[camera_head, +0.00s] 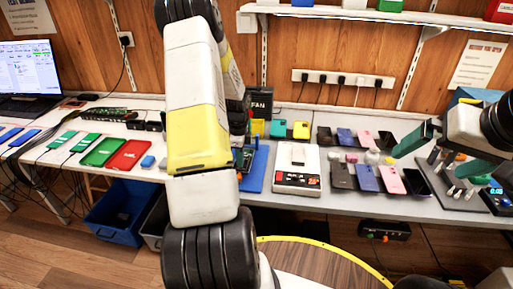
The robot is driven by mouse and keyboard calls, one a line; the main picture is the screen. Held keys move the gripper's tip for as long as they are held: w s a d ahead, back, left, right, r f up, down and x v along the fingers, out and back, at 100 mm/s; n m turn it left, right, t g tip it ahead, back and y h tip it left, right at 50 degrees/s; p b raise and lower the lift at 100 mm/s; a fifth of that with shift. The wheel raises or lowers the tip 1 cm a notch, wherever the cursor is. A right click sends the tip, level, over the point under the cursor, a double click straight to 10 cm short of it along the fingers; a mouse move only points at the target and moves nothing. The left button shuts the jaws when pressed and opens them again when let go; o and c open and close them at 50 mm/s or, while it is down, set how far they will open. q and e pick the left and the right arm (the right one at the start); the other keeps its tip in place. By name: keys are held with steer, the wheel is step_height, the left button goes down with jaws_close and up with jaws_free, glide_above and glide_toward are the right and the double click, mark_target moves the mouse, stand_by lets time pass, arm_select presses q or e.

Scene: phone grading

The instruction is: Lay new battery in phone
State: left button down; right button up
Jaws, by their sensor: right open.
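A blue stand (257,172) on the bench shows partly behind my left arm, with a dark green-and-black piece (243,158) at it that may be the opened phone. My left arm covers much of it. My left gripper's fingers are hidden behind that arm; only a dark wrist part shows, close to the stand. My right gripper (436,158) has teal fingers spread apart and empty, above the bench's right side.
Several phones, such as a pink one (391,180) and a black one (417,183), lie right of the white device. Green (101,151) and red (127,154) trays are at left. A shelf (370,14) overhangs the back. A blue bin (117,212) stands below.

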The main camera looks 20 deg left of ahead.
arm_select(q)
steer(key=shift+f, duration=0.4)
stand_by(1.0)
steer(key=c, duration=1.6)
jaws_free()
steer(key=shift+o, duration=0.2)
steer(key=o, duration=0.4)
steer(key=shift+c, duration=0.2)
steer(key=shift+r, duration=0.7)
steer(key=shift+r, duration=3.4)
